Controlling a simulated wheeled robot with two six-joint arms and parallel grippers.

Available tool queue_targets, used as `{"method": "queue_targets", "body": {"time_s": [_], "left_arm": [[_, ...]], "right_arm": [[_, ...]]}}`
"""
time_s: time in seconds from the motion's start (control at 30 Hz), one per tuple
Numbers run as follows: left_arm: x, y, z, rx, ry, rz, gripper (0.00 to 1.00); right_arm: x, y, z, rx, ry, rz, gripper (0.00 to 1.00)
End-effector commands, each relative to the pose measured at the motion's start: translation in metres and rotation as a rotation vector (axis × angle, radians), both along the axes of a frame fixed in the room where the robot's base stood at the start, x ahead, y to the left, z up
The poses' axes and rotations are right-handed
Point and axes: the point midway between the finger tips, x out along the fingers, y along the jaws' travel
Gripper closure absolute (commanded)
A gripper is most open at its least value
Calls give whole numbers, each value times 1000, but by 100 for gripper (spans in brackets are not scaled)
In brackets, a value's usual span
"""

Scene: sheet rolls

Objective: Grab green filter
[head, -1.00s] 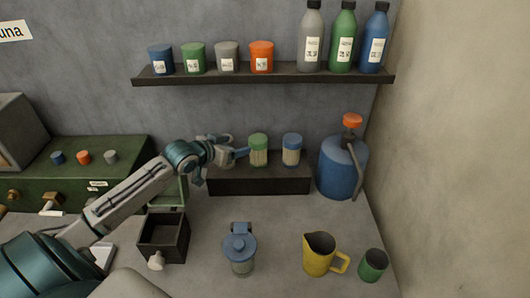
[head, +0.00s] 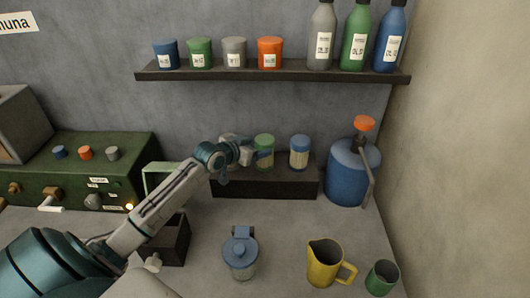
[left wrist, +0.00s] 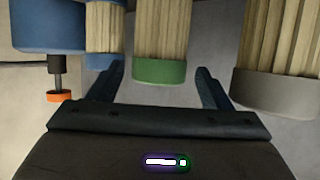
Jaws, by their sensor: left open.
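The green filter (head: 264,143), a pale pleated cylinder with a green cap, stands on a dark ledge (head: 285,185) between a grey-capped filter (head: 227,139) and a blue-capped filter (head: 299,153). My left gripper (head: 252,153) is at the green filter's left side, open. In the left wrist view, which shows things upside down, the green filter (left wrist: 160,72) lies between the two spread fingers of my left gripper (left wrist: 160,80). Contact cannot be told. The grey filter is partly hidden by my arm in the head view. My right gripper is not in view.
A blue canister (head: 347,180) with an orange top stands right of the ledge. A blue-lidded jar (head: 240,255), yellow jug (head: 323,265) and green cup (head: 382,278) stand in front. A shelf (head: 280,77) with pots and bottles hangs above.

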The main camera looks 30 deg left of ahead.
Motion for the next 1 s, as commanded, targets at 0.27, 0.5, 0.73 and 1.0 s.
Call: {"method": "queue_targets", "body": {"time_s": [0.27,0.5,0.73,1.0], "left_arm": [[31,-5,-11,-7,1,2,28],[49,-7,-20,-2,1,0,28],[49,-7,-21,-1,1,0,32],[49,-7,-20,0,-1,0,70]], "right_arm": [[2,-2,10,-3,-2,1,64],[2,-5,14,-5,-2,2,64],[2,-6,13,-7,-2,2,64],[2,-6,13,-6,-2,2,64]]}}
